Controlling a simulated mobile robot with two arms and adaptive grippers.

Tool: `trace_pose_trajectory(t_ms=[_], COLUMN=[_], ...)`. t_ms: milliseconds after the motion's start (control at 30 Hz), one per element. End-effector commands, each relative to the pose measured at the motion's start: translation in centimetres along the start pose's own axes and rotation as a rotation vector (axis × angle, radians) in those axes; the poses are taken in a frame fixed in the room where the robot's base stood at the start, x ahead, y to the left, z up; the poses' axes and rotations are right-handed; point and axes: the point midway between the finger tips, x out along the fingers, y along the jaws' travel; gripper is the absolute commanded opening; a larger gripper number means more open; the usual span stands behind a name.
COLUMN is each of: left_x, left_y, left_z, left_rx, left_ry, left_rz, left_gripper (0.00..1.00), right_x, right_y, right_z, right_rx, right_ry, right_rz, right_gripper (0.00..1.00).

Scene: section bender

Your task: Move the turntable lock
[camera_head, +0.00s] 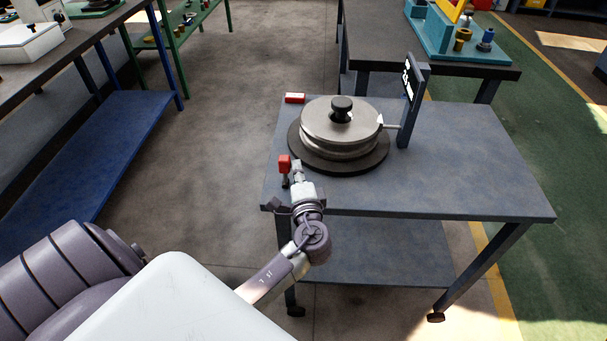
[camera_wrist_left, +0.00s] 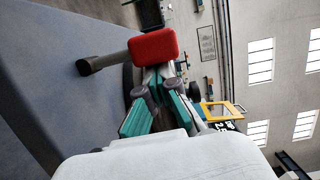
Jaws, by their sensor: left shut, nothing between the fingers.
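The turntable (camera_head: 340,122) is a grey round disc with a black knob on top, on a dark round base near the bench's left side. The turntable lock (camera_head: 284,161) is a red-capped lever at the near left edge of that base. In the left wrist view its red cap (camera_wrist_left: 153,46) is large and close, with a dark grey stem reaching left. My left gripper (camera_head: 297,166) is shut and empty, just right of the red cap. In the wrist view the fingertips (camera_wrist_left: 158,76) lie right at the cap's edge; I cannot tell whether they touch. My right gripper is not in view.
A dark upright plate (camera_head: 412,100) with white markings stands right of the turntable, a thin pointer between them. A small red block (camera_head: 295,98) lies behind left. The blue-grey bench (camera_head: 470,180) is clear on the right. Another bench (camera_head: 370,45) stands behind.

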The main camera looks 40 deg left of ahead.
Motion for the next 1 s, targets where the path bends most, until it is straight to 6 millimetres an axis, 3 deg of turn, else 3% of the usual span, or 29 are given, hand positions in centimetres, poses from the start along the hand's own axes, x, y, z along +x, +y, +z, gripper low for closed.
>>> trace_pose_trajectory(t_ms=[500,1000], left_x=[0.7,0.8], left_y=[-0.7,-0.7], left_z=[2.7,3.4], left_rx=[-0.355,-0.434], left_ry=[-0.004,-0.004], left_rz=[0.090,0.110], left_gripper=[0.00,0.00], right_x=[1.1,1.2], right_y=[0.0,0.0], right_z=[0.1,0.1], right_rx=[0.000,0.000], right_ry=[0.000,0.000], right_rz=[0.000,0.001], right_gripper=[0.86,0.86])
